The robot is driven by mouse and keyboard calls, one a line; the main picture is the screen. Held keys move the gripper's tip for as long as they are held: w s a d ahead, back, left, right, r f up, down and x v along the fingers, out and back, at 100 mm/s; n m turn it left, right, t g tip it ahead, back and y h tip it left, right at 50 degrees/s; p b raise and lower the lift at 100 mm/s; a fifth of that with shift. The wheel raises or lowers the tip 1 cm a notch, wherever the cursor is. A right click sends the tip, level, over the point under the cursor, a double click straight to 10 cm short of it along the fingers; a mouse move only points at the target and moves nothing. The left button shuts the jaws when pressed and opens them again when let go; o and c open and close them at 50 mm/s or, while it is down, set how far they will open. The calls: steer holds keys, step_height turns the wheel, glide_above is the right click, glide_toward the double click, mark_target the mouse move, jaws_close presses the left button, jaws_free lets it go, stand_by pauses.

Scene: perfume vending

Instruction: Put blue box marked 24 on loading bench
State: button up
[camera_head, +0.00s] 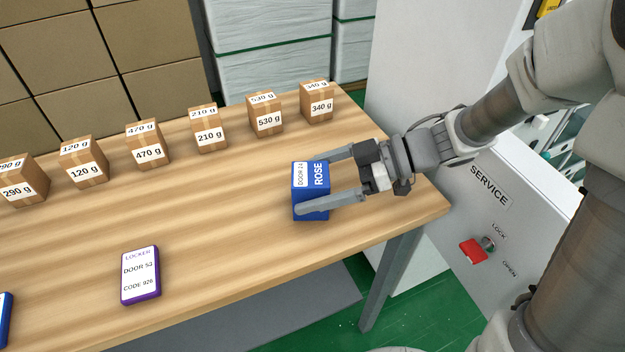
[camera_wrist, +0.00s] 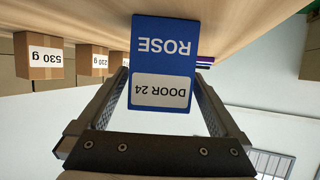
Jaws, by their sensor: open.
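The blue box (camera_head: 311,191) marked "ROSE" and "DOOR 24" is on the wooden bench (camera_head: 235,220), near its right end. It also shows upside down in the wrist view (camera_wrist: 163,62). My gripper (camera_head: 318,182) is open, with one finger on each side of the blue box. In the wrist view the fingers (camera_wrist: 162,108) stand apart from the box with small gaps at both sides. Whether the box rests fully on the wood beneath is hidden.
Several brown weight boxes, such as the 530 g one (camera_head: 265,115), line the back of the bench. A purple locker card (camera_head: 141,275) lies at front left. A white service cabinet (camera_head: 480,215) with a red key tag (camera_head: 473,251) stands right. The bench's middle is clear.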

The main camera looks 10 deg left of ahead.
steer(key=shift+r, duration=0.25)
steer(key=p+v, duration=0.3)
steer(key=v, duration=0.3)
steer(key=shift+w+d+r, duration=0.1)
steer(key=shift+d+r, duration=0.1)
steer(key=shift+d, duration=0.5)
